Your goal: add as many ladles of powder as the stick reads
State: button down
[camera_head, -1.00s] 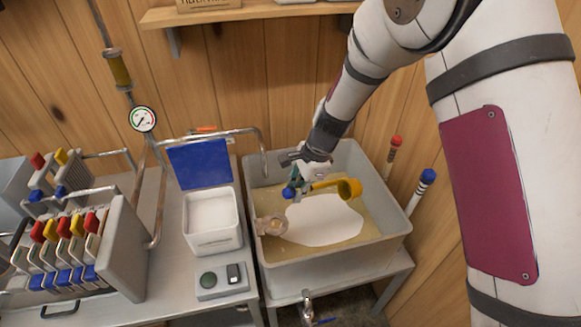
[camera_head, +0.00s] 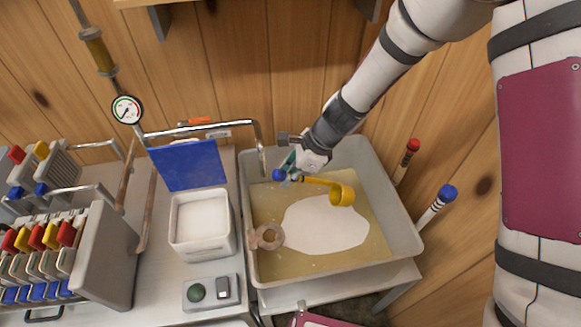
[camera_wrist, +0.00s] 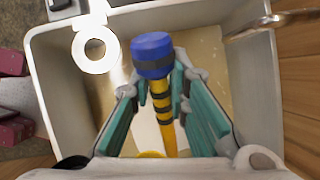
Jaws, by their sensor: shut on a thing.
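My gripper (camera_head: 292,170) is shut on a yellow ladle (camera_head: 342,195) by its handle, above the grey tub (camera_head: 400,195). The ladle's blue end knob (camera_head: 278,175) sticks out at left and its cup at right. In the wrist view the handle (camera_wrist: 163,105) shows dark bands between the teal fingers (camera_wrist: 155,90); the cup is mostly hidden. The cup's contents cannot be told. The tub holds amber liquid with a white patch (camera_head: 320,228). White powder (camera_head: 202,215) fills an open box (camera_head: 205,250) with a blue lid (camera_head: 188,165). Banded sticks with red (camera_head: 413,145) and blue (camera_head: 447,192) caps stand right of the tub.
A beige ring (camera_head: 266,237) sits at the tub's left wall. A metal pipe (camera_head: 215,127) arches behind the box. A control box (camera_head: 208,291) stands in front. A rack with colored clips (camera_head: 50,238) and a gauge (camera_head: 127,108) are at left.

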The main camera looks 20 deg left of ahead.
jog(key=d+r+y, duration=0.1)
jog(key=r, duration=0.1)
jog(key=w+d+r+g+y, duration=0.1)
jog(key=r+y, duration=0.1)
jog(key=w+d+r+g+y+b, duration=0.1)
jog(key=r, duration=0.1)
jog(key=shift+d+y, duration=0.3)
jog(key=shift+d, duration=0.1)
jog(key=w+d+r+m+g+y+b, duration=0.1)
jog(key=w+d+r+g+y+b, duration=0.1)
jog(key=d+r+y, duration=0.4)
jog(key=shift+w+d+g+y+b, duration=0.4)
jog(key=shift+w+d+b, duration=0.05)
jog(key=shift+w+b, duration=0.15)
jog(key=shift+r+t, duration=0.1)
jog(key=shift+t, duration=0.2)
dwell(0.7)
